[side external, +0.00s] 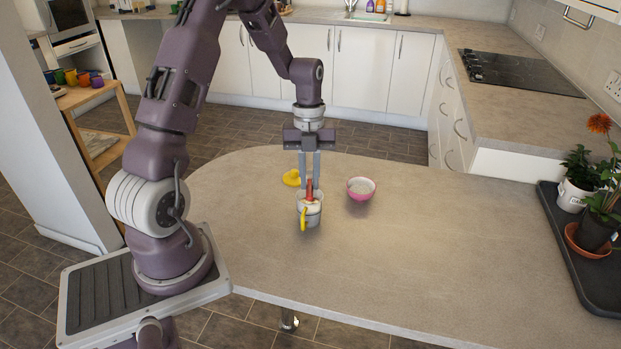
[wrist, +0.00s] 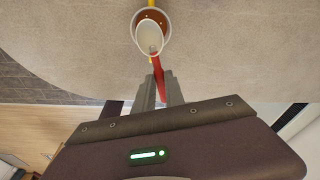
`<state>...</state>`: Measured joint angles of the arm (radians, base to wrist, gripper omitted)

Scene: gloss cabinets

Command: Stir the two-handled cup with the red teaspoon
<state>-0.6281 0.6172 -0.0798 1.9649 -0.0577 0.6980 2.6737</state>
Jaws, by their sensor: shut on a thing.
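The red teaspoon (side external: 310,188) is held upright between the fingers of my gripper (side external: 309,180), which is shut on its handle. In the wrist view the red handle (wrist: 159,82) runs from the fingertips (wrist: 158,90) toward the cup. The two-handled cup (side external: 308,216) stands on the counter right below my gripper, pale grey with a yellow handle on its near side. From above its round rim (wrist: 136,24) surrounds a brown-orange inside. A pale oval, apparently the spoon's bowl (wrist: 149,38), lies over the opening. Its depth in the cup is unclear.
A pink bowl (side external: 360,189) stands just right of the cup. A dark tray (side external: 570,239) with potted plants is at the far right. The counter (side external: 420,265) in front and to the right is clear.

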